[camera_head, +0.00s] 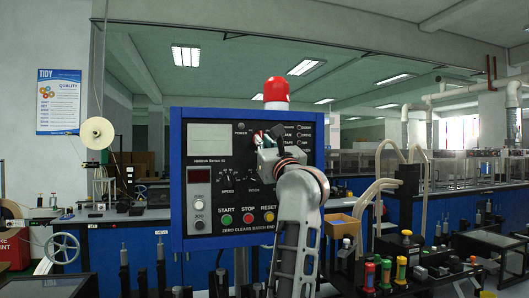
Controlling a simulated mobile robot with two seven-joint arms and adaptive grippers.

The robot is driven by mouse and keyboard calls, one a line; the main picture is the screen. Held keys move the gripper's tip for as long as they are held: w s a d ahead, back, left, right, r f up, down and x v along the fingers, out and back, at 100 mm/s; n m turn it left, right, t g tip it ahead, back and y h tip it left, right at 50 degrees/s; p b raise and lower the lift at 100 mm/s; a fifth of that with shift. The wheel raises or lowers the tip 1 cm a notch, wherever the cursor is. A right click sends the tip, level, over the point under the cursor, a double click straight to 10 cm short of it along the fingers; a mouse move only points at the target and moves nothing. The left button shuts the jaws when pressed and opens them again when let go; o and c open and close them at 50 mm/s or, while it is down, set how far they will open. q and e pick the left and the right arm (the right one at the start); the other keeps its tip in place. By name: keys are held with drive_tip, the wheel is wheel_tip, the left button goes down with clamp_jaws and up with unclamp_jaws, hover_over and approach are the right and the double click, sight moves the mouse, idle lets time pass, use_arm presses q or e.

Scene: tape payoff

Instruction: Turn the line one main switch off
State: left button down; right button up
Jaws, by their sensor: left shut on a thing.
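A blue-framed black control panel (210,158) stands upright in the middle of the head view, with a grey screen, a small red display, SPEED and PITCH dials and green, red and yellow buttons. My left gripper (268,140) is at the panel's upper right part, its arm rising from below. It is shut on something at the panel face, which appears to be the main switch. The gripper and wrist hide most of that switch, so its handle position cannot be told. My right gripper is not in view.
A red beacon (276,93) sits on top of the panel. A white reel (97,133) and a handwheel (62,248) stand at left. Small coloured cylinders (386,272) and a black tool box (403,246) are at lower right. Blue cabinets line the back.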

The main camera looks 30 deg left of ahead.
use_arm(q)
drive_tip(key=n+g, duration=0.1)
drive_tip(key=n, duration=0.2)
drive_tip(key=n+g+y+b, duration=0.1)
drive_tip(key=n+g, duration=0.1)
drive_tip(key=n, duration=0.2)
drive_tip(key=n+g+b, duration=0.1)
drive_tip(key=n, duration=0.2)
drive_tip(key=shift+w+d+n+g+y, duration=0.2)
drive_tip(key=shift+w+n+g+y, duration=0.1)
drive_tip(key=shift+n+g, duration=0.1)
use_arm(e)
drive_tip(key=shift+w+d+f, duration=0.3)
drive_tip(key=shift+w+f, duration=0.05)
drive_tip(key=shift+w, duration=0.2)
use_arm(q)
drive_tip(key=shift+r, duration=0.1)
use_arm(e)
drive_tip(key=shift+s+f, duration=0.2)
use_arm(q)
drive_tip(key=c, duration=2.2)
unclamp_jaws()
drive_tip(key=shift+o, duration=0.2)
drive_tip(key=shift+s, duration=0.1)
